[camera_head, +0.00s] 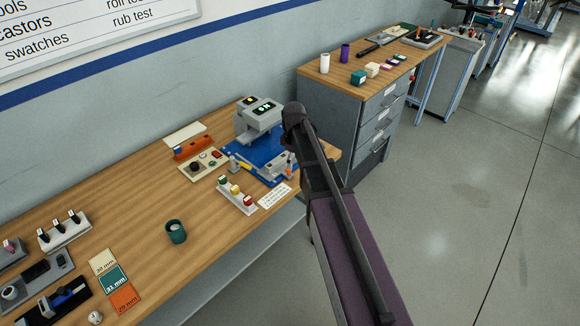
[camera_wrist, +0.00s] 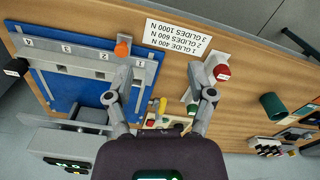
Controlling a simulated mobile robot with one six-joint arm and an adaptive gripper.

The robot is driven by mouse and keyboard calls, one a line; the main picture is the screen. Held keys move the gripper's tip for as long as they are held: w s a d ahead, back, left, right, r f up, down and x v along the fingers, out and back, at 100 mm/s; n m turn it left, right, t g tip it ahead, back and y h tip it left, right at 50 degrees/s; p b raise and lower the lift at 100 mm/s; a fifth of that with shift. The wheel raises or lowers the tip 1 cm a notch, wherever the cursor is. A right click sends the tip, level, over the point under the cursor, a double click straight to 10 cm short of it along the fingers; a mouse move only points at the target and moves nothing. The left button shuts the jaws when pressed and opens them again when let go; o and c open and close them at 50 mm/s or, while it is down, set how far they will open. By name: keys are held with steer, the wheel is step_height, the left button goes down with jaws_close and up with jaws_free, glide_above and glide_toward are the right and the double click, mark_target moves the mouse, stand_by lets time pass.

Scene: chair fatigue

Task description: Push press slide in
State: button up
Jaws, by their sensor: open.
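The grey press (camera_head: 258,118) with lit displays stands on a blue base plate (camera_head: 262,146) at the bench's far end. In the wrist view the press (camera_wrist: 60,148) is at the lower left. A grey numbered bar with square slots (camera_wrist: 85,62), which looks like the press slide, lies across the blue plate. An orange knob (camera_wrist: 123,46) stands at its right end. My gripper (camera_wrist: 161,97) is open, with nothing between its fingers. Its left finger overlaps the bar's right end in view; contact cannot be told. My arm hides part of this area in the head view.
A block with red, yellow and green caps (camera_head: 236,195) sits near the bench front, close to my right finger in the wrist view. A text card (camera_head: 275,195), a yellow-handled tool (camera_wrist: 157,106) and a green cup (camera_head: 176,231) are nearby. A drawer cabinet (camera_head: 352,112) stands beyond.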

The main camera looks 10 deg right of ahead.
steer(key=w+n, duration=0.5)
steer(key=w, duration=0.4)
steer(key=shift+w+r+p, duration=0.25)
steer(key=shift+r+p, duration=0.05)
steer(key=shift+r, duration=0.1)
steer(key=shift+f, duration=0.25)
step_height(320, 180, down, 13)
steer(key=b, duration=1.3)
steer(key=shift+f+b, duration=0.15)
steer(key=shift+b, duration=0.25)
jaws_close()
steer(key=shift+w, duration=0.1)
